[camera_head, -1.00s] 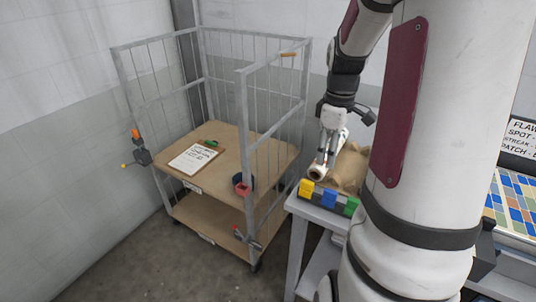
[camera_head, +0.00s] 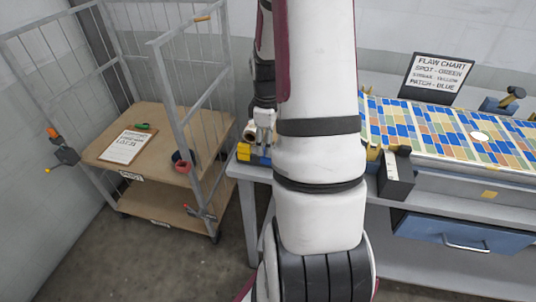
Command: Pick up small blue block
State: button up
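My gripper (camera_head: 260,139) points down behind and just above these blocks. It is small and partly covered by my arm, so I cannot tell whether its fingers are open or touch anything.
A wire-sided trolley (camera_head: 190,102) with a clipboard (camera_head: 125,147) stands left, a gap from the table. Right of my arm are a panel of coloured tiles (camera_head: 430,128), a flaw chart (camera_head: 437,75) and a blue drawer (camera_head: 455,234).

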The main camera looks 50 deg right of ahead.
jog(key=shift+f, duration=1.5)
jog(key=shift+c, duration=0.3)
grip_shut()
jog(key=shift+r, duration=0.1)
